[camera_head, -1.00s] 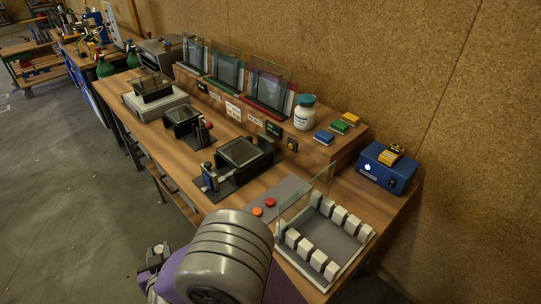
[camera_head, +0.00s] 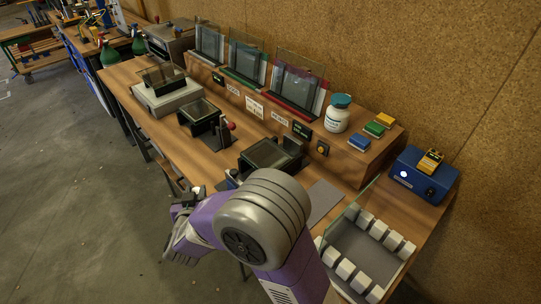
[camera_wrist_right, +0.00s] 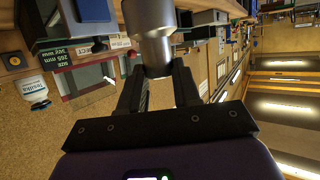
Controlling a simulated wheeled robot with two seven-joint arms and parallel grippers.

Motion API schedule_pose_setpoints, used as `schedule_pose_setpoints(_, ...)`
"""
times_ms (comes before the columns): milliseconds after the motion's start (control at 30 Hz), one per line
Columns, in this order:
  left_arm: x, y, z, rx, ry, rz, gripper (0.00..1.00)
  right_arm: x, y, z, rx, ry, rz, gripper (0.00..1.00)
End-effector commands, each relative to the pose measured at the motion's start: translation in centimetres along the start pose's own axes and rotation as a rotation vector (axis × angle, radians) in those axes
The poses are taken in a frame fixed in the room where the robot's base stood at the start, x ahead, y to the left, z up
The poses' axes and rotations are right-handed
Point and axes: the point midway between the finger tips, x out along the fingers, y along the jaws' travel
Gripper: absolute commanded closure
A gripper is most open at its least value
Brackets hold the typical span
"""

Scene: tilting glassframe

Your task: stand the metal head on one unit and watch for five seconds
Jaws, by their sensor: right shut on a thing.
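My right gripper (camera_wrist_right: 160,66) is shut on a smooth grey metal piece with a rounded, narrower end, which looks like the metal head (camera_wrist_right: 151,28); its far end is cut off by the top of the wrist view. In the head view my right arm comes in from below, and the hand is at the bench's left edge, partly hidden. Black units with glass tops stand along the bench: one nearest me (camera_head: 268,152), one in the middle (camera_head: 201,112), and one on a pale base at the far end (camera_head: 160,75). My left gripper is not in view.
A raised shelf along the wall holds glass panes in stands (camera_head: 297,88), a white jar (camera_head: 337,114) and small coloured boxes (camera_head: 374,129). A blue box (camera_head: 422,174) stands at the right. A rack of pale blocks (camera_head: 358,245) is at the near end.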

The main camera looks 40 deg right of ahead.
Motion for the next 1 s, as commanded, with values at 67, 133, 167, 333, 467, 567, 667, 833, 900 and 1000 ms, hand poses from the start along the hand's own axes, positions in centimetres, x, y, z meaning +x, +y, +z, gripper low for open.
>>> schedule_pose_setpoints(67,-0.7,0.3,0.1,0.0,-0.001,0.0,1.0,2.2,2.7,-2.9,0.037,0.004,0.087,1.0)
schedule_pose_setpoints(133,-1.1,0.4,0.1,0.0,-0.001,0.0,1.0,3.9,5.1,-4.9,0.061,0.003,0.154,1.0)
schedule_pose_setpoints(167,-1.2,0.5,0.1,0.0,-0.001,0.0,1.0,4.6,6.2,-5.7,0.07,0.002,0.182,1.0)
schedule_pose_setpoints(333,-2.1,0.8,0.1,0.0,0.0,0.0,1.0,7.8,12.8,-10.2,0.124,-0.001,0.333,1.0)
schedule_pose_setpoints(467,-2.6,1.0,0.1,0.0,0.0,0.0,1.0,9.3,17.5,-12.9,0.159,-0.004,0.426,1.0)
schedule_pose_setpoints(567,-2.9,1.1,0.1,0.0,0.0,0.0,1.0,9.9,20.4,-14.4,0.179,-0.005,0.478,1.0)
schedule_pose_setpoints(667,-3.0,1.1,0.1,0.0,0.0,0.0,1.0,10.2,22.4,-15.4,0.19,-0.005,0.512,1.0)
schedule_pose_setpoints(833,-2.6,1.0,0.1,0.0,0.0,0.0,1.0,10.8,23.8,-15.0,0.195,-0.008,0.536,1.0)
schedule_pose_setpoints(900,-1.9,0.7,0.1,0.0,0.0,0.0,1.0,11.2,23.9,-13.7,0.194,-0.008,0.538,1.0)
schedule_pose_setpoints(1000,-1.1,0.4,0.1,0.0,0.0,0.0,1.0,11.8,23.8,-12.1,0.194,-0.008,0.537,1.0)
